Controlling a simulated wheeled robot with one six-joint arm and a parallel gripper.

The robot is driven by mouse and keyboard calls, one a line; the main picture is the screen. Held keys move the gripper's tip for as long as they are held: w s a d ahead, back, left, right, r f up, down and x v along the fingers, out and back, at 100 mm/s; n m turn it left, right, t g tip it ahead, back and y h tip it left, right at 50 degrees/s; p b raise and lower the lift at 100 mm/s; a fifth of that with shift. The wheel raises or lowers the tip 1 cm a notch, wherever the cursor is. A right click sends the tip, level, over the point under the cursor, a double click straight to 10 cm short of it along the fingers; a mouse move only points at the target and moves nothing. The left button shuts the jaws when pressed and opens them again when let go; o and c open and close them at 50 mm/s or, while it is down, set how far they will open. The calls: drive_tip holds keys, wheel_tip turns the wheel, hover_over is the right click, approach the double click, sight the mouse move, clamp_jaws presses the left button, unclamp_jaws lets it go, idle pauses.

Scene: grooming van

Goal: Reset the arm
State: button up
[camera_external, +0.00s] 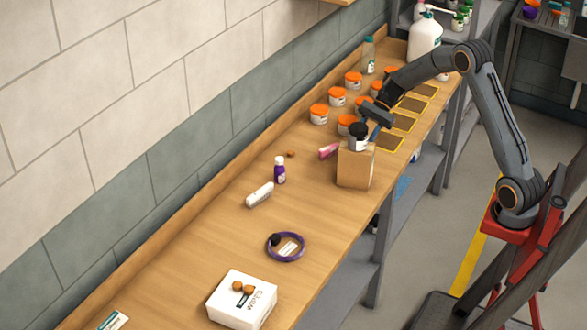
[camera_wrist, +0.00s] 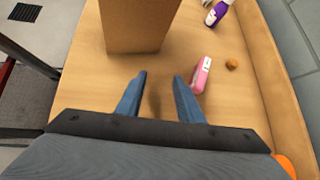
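My arm reaches from the right over the wooden bench (camera_external: 225,205). My gripper (camera_external: 374,133) is above the bench, just behind and to the right of the cardboard box (camera_external: 355,170). In the wrist view, the two blue fingers of my gripper (camera_wrist: 160,78) are apart with nothing between them. The cardboard box (camera_wrist: 138,25) stands beyond the fingertips there. A black-lidded jar (camera_external: 358,137) shows at the top of the box in the external view; whether it rests on it or in it is unclear.
Several orange-lidded jars (camera_external: 319,115) stand close to my gripper. A pink item (camera_wrist: 201,75) lies right of the fingers.

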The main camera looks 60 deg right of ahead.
drive_tip(key=s+a+n+h, duration=0.1)
drive_tip(key=s, duration=0.1)
drive_tip(key=s+a+n+g+h, duration=0.1)
drive_tip(key=s+n, duration=0.1)
drive_tip(key=s+a+n+h+p, duration=0.1)
drive_tip(key=s+n, duration=0.1)
drive_tip(key=shift+s+a+r+g+h, duration=0.1)
drive_tip(key=shift+s+r+g+h, duration=0.05)
drive_tip(key=shift+r+g+h, duration=0.2)
drive_tip(key=s+n+h, duration=0.1)
drive_tip(key=s+n, duration=0.2)
drive_tip(key=s+r+n+h+p, duration=0.1)
drive_tip(key=shift+s+a+h, duration=0.3)
drive_tip(key=shift+h, duration=0.05)
drive_tip(key=s+a+f+n+h+b, duration=0.2)
drive_tip(key=s+a+f+n, duration=0.25)
drive_tip(key=s, duration=0.45)
drive_tip(key=s+a+f+n+h+b, duration=0.1)
drive_tip(key=s+a+f+n+b, duration=0.15)
drive_tip(key=s+n, duration=0.4)
wheel_tip(320, 180, up, 16)
drive_tip(key=s+m+t+p, duration=0.1)
drive_tip(key=s+m+p, duration=0.1)
drive_tip(key=p, duration=1.5)
drive_tip(key=f+b, duration=0.2)
drive_tip(key=f, duration=0.1)
drive_tip(key=f+b, duration=0.2)
drive_tip(key=shift+w+a, duration=0.15)
drive_tip(key=shift+w, duration=0.1)
